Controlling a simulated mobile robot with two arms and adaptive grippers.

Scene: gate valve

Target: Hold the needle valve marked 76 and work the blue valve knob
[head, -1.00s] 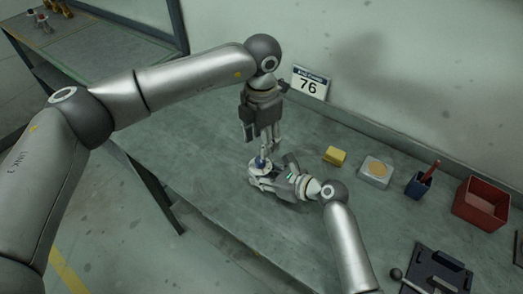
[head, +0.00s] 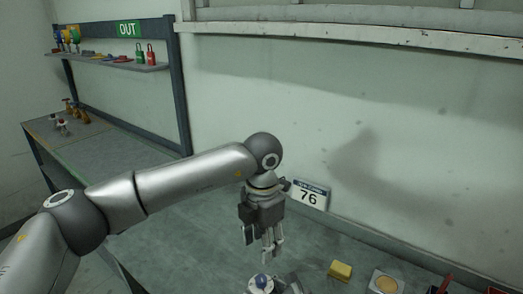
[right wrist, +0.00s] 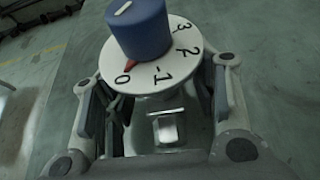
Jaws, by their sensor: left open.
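The needle valve has a blue knob (head: 262,281) on a white dial, at the bottom edge of the head view. In the right wrist view the blue knob (right wrist: 137,28) stands over the white dial (right wrist: 190,65), its red pointer at 0. A metal hex nut (right wrist: 167,129) shows below. My right gripper (right wrist: 163,105) has a finger on each side of the valve, under the dial; the dial hides the contact. My left gripper (head: 271,254) is open and empty, pointing down, just above the knob. A sign reading 76 (head: 309,197) stands behind.
A yellow block (head: 340,270) and a grey plate with a tan disc (head: 384,282) lie to the right on the bench (head: 190,240). Parts of red containers show at the bottom right.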

